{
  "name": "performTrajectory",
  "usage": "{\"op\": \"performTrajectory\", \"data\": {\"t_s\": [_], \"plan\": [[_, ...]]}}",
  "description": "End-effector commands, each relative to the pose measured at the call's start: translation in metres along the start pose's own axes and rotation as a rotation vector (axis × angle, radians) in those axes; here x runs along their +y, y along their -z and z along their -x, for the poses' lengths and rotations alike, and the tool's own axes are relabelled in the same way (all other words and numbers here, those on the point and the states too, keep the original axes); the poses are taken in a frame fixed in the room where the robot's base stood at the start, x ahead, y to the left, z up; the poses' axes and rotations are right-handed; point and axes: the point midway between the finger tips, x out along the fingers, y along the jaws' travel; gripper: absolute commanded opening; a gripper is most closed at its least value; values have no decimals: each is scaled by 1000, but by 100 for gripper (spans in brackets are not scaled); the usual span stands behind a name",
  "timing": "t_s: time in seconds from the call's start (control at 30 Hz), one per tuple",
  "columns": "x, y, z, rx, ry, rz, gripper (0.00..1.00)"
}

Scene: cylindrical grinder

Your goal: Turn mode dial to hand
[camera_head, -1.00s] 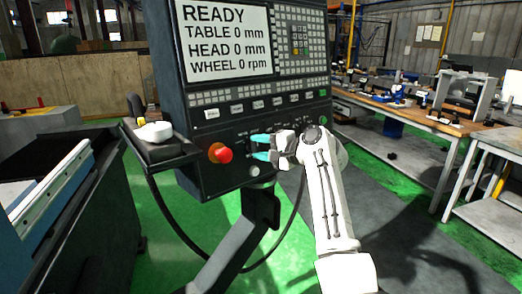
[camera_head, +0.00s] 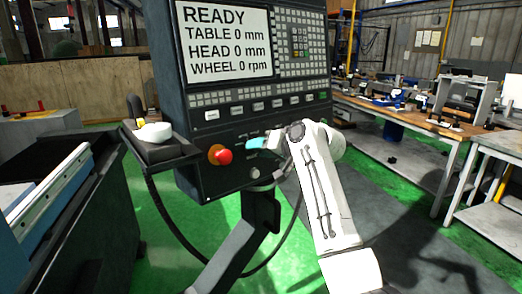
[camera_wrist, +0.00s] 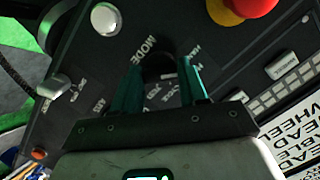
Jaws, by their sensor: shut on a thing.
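The mode dial (camera_wrist: 158,74) is a dark knob on the black control panel, beside the printed word MODE in the wrist view. My gripper (camera_wrist: 160,78) has teal fingers on either side of the dial and is shut on it. Small white labels ring the dial, partly hidden by the fingers and too small to read surely, so I cannot tell its setting. In the head view my gripper (camera_head: 256,143) is at the lower panel, and the dial is hidden behind the fingers.
A red emergency button (camera_head: 224,156) is left of my gripper, with a pale round button (camera_head: 255,173) below. The control console (camera_head: 215,104) shows READY. A side shelf (camera_head: 160,148) juts out left. A workbench (camera_head: 400,112) stands right; green floor lies between.

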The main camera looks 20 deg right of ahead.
Motion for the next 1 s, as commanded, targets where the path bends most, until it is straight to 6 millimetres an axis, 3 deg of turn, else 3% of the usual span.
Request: {"op": "performTrajectory", "data": {"t_s": [0.33,0.87,0.9,1.0], "plan": [[2,-4,-1,-7,-30,130,12],[2,-4,-1,-8,-35,154,12],[2,-4,-1,-8,-35,154,45],[2,-4,-1,-7,-35,153,54]]}}
